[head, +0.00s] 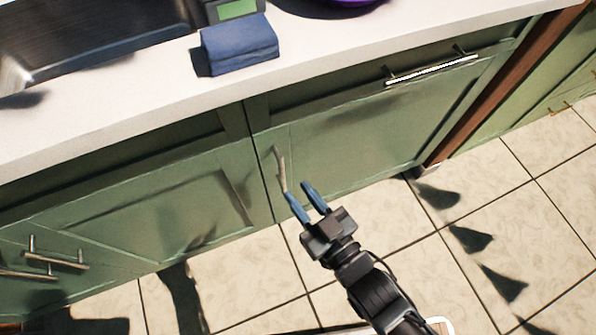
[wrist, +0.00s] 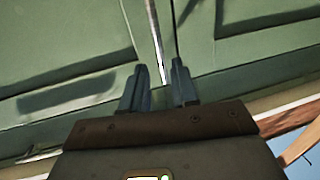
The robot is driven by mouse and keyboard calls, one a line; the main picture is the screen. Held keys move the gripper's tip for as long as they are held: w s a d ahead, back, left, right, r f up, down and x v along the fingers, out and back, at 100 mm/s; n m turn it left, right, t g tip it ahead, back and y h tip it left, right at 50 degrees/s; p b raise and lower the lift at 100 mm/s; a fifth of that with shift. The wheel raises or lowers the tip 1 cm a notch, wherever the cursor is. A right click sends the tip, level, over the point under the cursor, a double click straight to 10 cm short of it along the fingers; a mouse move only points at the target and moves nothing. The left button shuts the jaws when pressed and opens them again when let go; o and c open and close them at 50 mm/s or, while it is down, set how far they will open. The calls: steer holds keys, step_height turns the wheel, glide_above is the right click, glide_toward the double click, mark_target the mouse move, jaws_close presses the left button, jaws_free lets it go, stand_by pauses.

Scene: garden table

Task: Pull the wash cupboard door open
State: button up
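The green wash cupboard door (head: 350,145) is flush with its frame under the counter and looks closed. Its thin upright metal handle (head: 279,165) is near the door's left edge. My gripper (head: 306,190) is in front of the door at the handle's lower end, with its two blue fingers apart. In the wrist view, the handle (wrist: 155,40) runs down the picture toward the gap between the fingers (wrist: 160,75). The fingers are not closed on it. Whether either finger touches the handle, I cannot tell.
A second green cupboard front (head: 170,205) with bar handles is to the left. A horizontal bar handle (head: 430,70) is above the door. A folded blue cloth (head: 238,45) lies on the white counter (head: 330,50) beside the sink (head: 90,35). The tiled floor (head: 410,260) is clear at right.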

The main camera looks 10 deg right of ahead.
mark_target(283, 173)
steer(key=x, duration=0.7)
steer(key=shift+w+a, duration=0.1)
steer(key=shift+w, duration=0.1)
steer(key=shift+c, duration=0.3)
jaws_close()
